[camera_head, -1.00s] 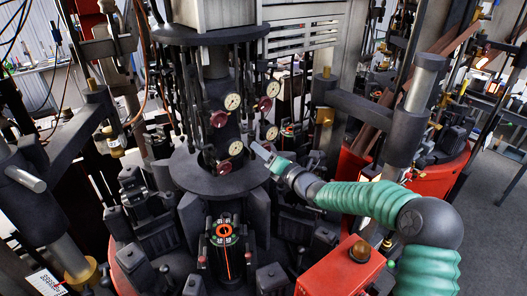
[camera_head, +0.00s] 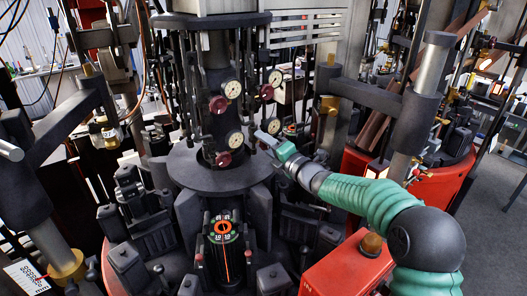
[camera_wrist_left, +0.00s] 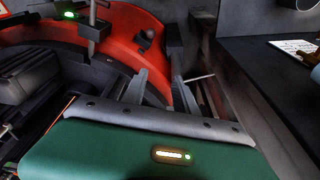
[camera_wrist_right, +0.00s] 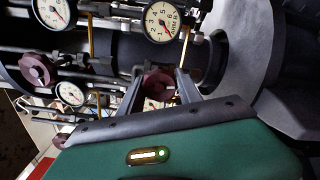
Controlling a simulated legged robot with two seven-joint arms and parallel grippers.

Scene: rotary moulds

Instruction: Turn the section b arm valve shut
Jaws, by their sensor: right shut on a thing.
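Several dark red valve knobs with round white gauges are on the central column. In the head view, they include an upper left knob (camera_head: 217,104), an upper right knob (camera_head: 266,92) and a lower left knob (camera_head: 223,159). My right gripper (camera_head: 265,138) is at the lower right gauge (camera_head: 273,126) and hides the knob below it. In the right wrist view, my right gripper (camera_wrist_right: 160,88) is shut on a dark red knob (camera_wrist_right: 158,82) between its fingers. My left gripper (camera_wrist_left: 159,92) is open and empty in the left wrist view.
A dark round plate (camera_head: 205,178) lies below the gauges, with black mould blocks around the column. A red box (camera_head: 343,268) stands at the front right. Thick dark bars flank the column. The left gripper is near a red curved frame (camera_wrist_left: 120,35).

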